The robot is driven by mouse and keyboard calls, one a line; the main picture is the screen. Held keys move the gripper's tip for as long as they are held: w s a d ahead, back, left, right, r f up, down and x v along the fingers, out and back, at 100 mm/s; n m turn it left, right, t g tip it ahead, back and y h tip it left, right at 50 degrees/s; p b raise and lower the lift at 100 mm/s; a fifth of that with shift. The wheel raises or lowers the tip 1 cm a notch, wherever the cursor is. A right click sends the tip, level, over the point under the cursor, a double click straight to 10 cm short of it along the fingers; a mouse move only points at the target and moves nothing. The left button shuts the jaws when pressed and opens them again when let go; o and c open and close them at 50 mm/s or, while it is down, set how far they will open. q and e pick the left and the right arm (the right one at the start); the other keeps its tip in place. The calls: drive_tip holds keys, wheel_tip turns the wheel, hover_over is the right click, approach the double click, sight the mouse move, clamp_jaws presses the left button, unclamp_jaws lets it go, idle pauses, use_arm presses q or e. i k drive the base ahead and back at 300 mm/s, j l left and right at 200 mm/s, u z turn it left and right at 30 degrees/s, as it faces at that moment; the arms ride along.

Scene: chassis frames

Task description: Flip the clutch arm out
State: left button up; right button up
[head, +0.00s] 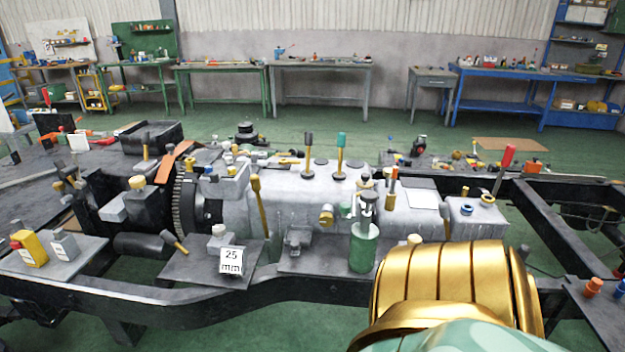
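The grey gearbox (290,205) lies along the chassis, with a toothed flywheel ring (185,207) at its left end. A gold-handled lever (261,205) stands nearly upright on the near side of the housing, just right of the ring. A short lever with a dark tip (173,241) leans lower down, near the ring. I cannot tell which lever is the clutch arm. A gold and mint part of my own arm fills the bottom right and hides part of the frame. Neither gripper's fingers show.
A "25 mm" card (231,261) stands on a plate at the near side. A green cylinder (363,248) stands right of it. A red-handled lever (504,167) rises at right. Dark rails (180,308) border open green floor.

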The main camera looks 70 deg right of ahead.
sight(255, 181)
drive_tip(key=z, duration=1.7)
drive_tip(key=i+j, duration=0.35)
drive_tip(key=i+j+z, duration=0.15)
drive_tip(key=i+j, duration=0.2)
drive_tip(key=j, duration=0.25)
drive_tip(key=i+j, duration=0.35)
drive_tip(key=j, duration=0.15)
